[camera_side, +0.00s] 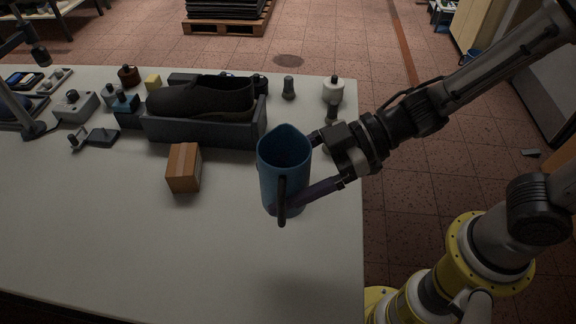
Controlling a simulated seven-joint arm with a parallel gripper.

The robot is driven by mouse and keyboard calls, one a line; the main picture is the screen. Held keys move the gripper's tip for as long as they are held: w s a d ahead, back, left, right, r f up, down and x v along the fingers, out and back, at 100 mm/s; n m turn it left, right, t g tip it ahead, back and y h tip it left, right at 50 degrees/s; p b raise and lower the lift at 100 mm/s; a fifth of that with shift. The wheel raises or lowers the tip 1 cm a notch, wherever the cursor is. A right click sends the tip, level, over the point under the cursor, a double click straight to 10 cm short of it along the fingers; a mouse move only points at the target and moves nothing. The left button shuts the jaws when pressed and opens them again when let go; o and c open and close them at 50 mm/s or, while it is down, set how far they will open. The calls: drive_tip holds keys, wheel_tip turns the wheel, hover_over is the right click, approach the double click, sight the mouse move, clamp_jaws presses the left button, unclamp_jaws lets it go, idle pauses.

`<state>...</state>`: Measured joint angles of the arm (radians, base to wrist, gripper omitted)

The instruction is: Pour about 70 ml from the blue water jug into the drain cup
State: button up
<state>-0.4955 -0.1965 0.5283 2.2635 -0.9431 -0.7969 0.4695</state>
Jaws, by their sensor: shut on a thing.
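The blue water jug (270,178) is right of the table's middle, upright or nearly so, its open top facing up and its dark handle towards the camera. My gripper (299,172) reaches in from the right and is shut on the jug, one finger behind it and one along its near side by the handle. I cannot tell whether the jug's base touches the table, and the water level inside does not show. I cannot pick out the drain cup with certainty; a small pale object (328,151) is partly hidden behind my gripper.
A cardboard box (183,168) stands left of the jug. Behind it, a grey tray (200,133) holds a dark shoe (205,98). A white bottle (333,90) and a grey knobbed piece (288,88) stand at the back. The table's front (150,250) is clear.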

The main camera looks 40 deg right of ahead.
drive_tip(key=s+d+f, duration=0.1)
drive_tip(key=f, duration=0.2)
drive_tip(key=s+d+f, duration=0.1)
drive_tip(key=d+f, duration=0.1)
drive_tip(key=f, duration=0.2)
drive_tip(key=s+d+f, duration=0.1)
drive_tip(key=d+f, duration=0.1)
drive_tip(key=f, duration=0.2)
drive_tip(key=shift+f, duration=0.1)
drive_tip(key=shift+d+f+m+t, duration=0.3)
drive_tip(key=shift+d+f, duration=0.2)
drive_tip(key=shift+w+r, duration=0.1)
drive_tip(key=shift+w+d+r+m+g, duration=0.15)
drive_tip(key=shift+w+m+g, duration=0.1)
drive_tip(key=shift+m+g, duration=0.3)
drive_tip(key=shift+w+d+r+m+g, duration=0.1)
drive_tip(key=shift+w+m+g, duration=0.3)
drive_tip(key=shift+m, duration=0.2)
drive_tip(key=shift+w+r+m+g, duration=0.1)
drive_tip(key=shift+w+m+g, duration=0.2)
drive_tip(key=shift+m+g, duration=0.2)
drive_tip(key=shift+w+d+r+m+g, duration=0.15)
drive_tip(key=shift+w+r+m+g, duration=0.45)
drive_tip(key=shift+r+m, duration=0.2)
drive_tip(key=shift+m+g+y, duration=0.3)
drive_tip(key=shift+m+g, duration=0.05)
drive_tip(key=shift+m, duration=0.2)
drive_tip(key=shift+s+r+m+g, duration=0.2)
drive_tip(key=shift+r+m+g, duration=0.3)
drive_tip(key=shift+r+m, duration=0.15)
